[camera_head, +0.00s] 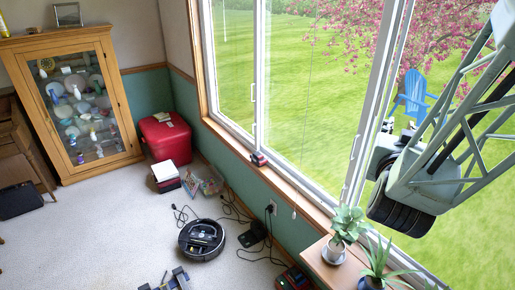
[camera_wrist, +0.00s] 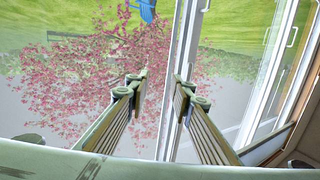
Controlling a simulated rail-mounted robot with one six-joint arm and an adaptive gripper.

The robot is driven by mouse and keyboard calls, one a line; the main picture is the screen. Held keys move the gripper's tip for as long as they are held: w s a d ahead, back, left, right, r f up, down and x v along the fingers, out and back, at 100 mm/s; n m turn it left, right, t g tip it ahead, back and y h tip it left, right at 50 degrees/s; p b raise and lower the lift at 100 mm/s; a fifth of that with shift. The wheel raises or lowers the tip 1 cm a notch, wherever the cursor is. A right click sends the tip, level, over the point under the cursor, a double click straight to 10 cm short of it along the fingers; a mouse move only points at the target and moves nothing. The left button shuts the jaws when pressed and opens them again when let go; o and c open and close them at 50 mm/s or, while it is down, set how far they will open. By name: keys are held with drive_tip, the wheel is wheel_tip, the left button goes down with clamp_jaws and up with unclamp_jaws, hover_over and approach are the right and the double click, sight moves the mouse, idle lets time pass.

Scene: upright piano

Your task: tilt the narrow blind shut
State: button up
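No blind slats show in either view. In the head view a thin pull cord (camera_head: 307,85) hangs in front of the window, with a small pale end piece (camera_head: 293,214) near the sill. My gripper (camera_wrist: 160,92) shows in the wrist view with its two fingers apart and nothing between them that I can see held. The white window frame post (camera_wrist: 184,75) stands behind the gap, near the right finger. In the head view my arm reaches in from the right in front of the window; its fingertips cannot be made out clearly.
The wooden sill (camera_head: 235,143) runs below the window, with a small red object (camera_head: 258,158) on it. Potted plants (camera_head: 348,225) stand at lower right, below my arm. A robot vacuum (camera_head: 202,239), cables and a red box (camera_head: 166,137) are on the floor. A glass cabinet (camera_head: 75,105) stands left.

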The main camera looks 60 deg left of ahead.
drive_tip(key=y, duration=0.1)
approach(379, 103)
drive_tip(key=s, duration=0.1)
drive_tip(key=s+d, duration=0.1)
drive_tip(key=s, duration=0.1)
drive_tip(key=shift+d+r+n, duration=0.2)
drive_tip(key=shift+d+n, duration=0.1)
drive_tip(key=shift+d, duration=0.1)
drive_tip(key=shift+w+a, duration=0.1)
drive_tip(key=shift+d+f+p+x, duration=0.1)
drive_tip(key=shift+p+x, duration=0.1)
drive_tip(key=shift+x, duration=3.25)
drive_tip(key=shift+d+f+p+x, duration=0.15)
drive_tip(key=shift+x, duration=3.3)
drive_tip(key=shift+w, duration=0.15)
clamp_jaws()
